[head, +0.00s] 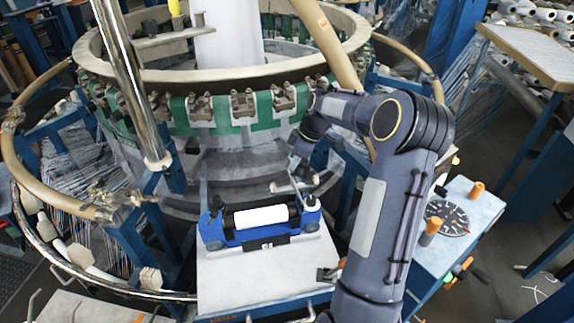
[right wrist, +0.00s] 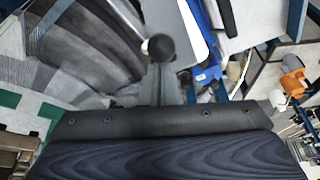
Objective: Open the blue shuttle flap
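The blue shuttle (head: 218,233) lies on a pale table in front of the loom, with a white roll (head: 262,217) along its middle. In the right wrist view its blue body (right wrist: 209,73) shows at the upper right. A light grey bar (right wrist: 128,17) ends in a dark round knob (right wrist: 160,47) near my fingers; I cannot tell whether it belongs to the shuttle flap. My right gripper (head: 292,180) reaches down just above and behind the shuttle's right end. Its fingers (right wrist: 170,84) show only partly, so its opening is unclear. My left gripper is not in view.
The circular loom (head: 205,112), with green band and clamps, stands close behind. A chrome post (head: 130,80) rises at the left. At the right, a side table (head: 478,212) holds orange-topped parts and a dark dial. The pale table's front (head: 245,280) is mostly clear.

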